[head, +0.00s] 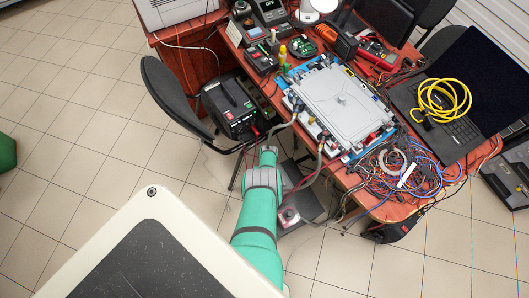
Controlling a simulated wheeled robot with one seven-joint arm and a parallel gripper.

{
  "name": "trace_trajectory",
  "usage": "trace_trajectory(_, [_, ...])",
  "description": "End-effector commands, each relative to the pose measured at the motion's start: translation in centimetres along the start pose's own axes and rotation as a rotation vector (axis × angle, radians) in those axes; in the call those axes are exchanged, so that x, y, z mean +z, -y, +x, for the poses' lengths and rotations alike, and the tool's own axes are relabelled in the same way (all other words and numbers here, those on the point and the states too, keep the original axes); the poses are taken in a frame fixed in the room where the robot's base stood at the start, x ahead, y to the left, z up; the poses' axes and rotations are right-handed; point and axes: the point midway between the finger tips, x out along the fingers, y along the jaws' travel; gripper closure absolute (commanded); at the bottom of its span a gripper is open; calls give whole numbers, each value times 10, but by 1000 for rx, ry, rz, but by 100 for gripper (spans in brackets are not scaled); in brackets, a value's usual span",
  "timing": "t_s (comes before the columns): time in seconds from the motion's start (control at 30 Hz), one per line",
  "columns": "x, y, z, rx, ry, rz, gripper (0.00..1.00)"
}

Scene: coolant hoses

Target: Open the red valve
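My green and grey arm reaches up from the bottom middle of the head view. Its far end, with my gripper (268,150), is at the table's front edge, left of and below the grey plate assembly (338,100). The fingers are too small and hidden to tell open from shut. A small red part (373,137), possibly the red valve, sits at the right front edge of the assembly, apart from my gripper. Its handle position cannot be made out. Grey hoses (320,153) hang at the assembly's front edge.
The red-brown table (462,172) is crowded. A laptop with a coiled yellow cable (440,100) is at right, and tangled wires (405,170) lie in front. A black power unit (231,107) and a chair (172,92) stand left. Tiled floor is free at left.

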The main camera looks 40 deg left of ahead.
Motion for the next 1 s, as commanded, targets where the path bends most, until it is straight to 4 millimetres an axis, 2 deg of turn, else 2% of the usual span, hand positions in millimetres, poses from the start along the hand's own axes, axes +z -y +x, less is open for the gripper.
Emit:
trace_trajectory(0.67, [-3,-1,-3,12,-8,-21,100])
trace_trajectory(0.7, [-3,-1,-3,12,-8,-21,70])
trace_trajectory(0.73, [-3,-1,-3,12,-8,-21,63])
trace_trajectory(1.0, [-2,0,-1,9,-4,-19,61])
